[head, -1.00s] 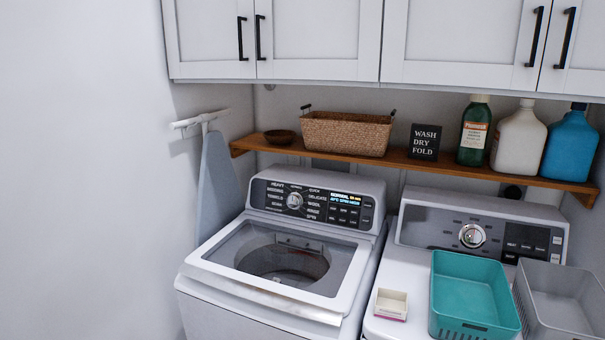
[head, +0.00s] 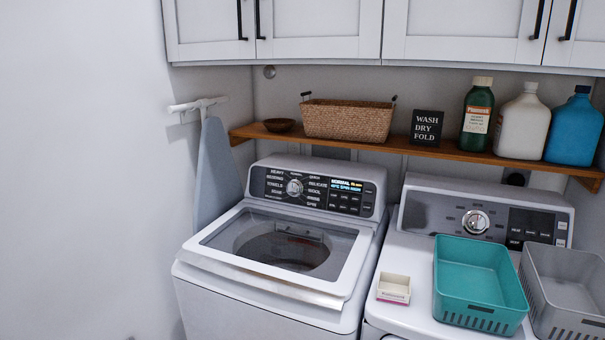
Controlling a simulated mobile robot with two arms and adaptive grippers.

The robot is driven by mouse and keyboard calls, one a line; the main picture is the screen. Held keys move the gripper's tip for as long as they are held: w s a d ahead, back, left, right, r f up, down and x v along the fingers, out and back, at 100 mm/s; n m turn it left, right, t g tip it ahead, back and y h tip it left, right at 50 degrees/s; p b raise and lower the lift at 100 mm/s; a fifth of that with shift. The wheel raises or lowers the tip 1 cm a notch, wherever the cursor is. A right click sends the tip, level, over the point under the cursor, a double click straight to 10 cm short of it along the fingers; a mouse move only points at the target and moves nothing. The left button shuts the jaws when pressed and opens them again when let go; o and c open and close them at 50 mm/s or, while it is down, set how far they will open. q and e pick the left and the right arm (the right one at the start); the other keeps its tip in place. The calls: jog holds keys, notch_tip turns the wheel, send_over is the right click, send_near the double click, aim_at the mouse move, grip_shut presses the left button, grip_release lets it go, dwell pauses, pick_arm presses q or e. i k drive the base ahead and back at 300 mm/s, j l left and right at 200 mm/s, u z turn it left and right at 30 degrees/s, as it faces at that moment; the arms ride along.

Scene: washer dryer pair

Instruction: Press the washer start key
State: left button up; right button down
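The washer (head: 255,292) is the white top-loading machine at the centre left of the head view. Its lid (head: 283,248) is down, with a dark window showing the drum. Its control panel (head: 313,190) at the back has a round dial (head: 294,187), cycle names around it, a lit display (head: 347,186) and several small dark keys (head: 345,202) below and beside the display. The start key is too small to pick out by its label. Neither of my grippers is in view.
The dryer (head: 405,260) stands to the right, with a teal basket (head: 480,262), a grey basket (head: 562,285) and a small box (head: 394,289) on top. A wooden shelf (head: 365,144) with bottles and a wicker basket (head: 347,121) runs above the panels. An ironing board (head: 214,175) hangs at left.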

aim_at(367, 207)
jog(key=i+j, duration=0.2)
jog(key=i, duration=0.2)
jog(key=i+j, duration=0.15)
jog(key=i, duration=0.25)
jog(key=i+j+u, duration=0.1)
jog(key=i, duration=0.3)
jog(key=j, duration=0.1)
